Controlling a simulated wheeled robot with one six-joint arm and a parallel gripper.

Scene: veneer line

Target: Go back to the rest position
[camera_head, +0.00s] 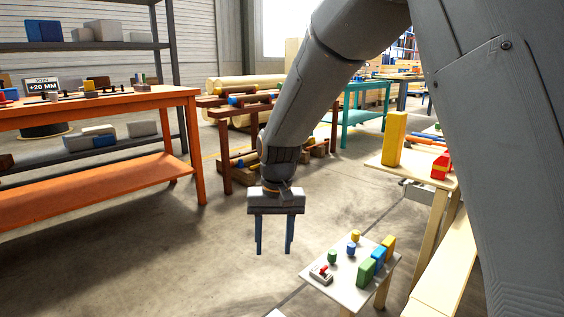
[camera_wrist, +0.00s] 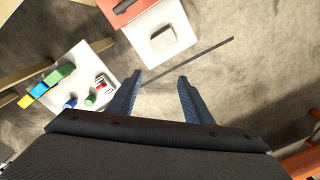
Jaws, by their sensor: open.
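My gripper (camera_head: 273,250) points straight down in the head view, its two blue fingers apart and nothing between them. It hangs over bare concrete floor, to the left of a small white-topped table. In the wrist view my gripper (camera_wrist: 160,82) also shows open and empty, with the grey floor beyond its fingertips.
The small table (camera_head: 340,290) holds coloured blocks, cylinders and a red-lever switch (camera_head: 321,273). A wooden bench (camera_head: 418,180) with a yellow block (camera_head: 394,139) stands right. An orange workbench (camera_head: 90,107) stands left. The floor (camera_head: 150,250) between is clear.

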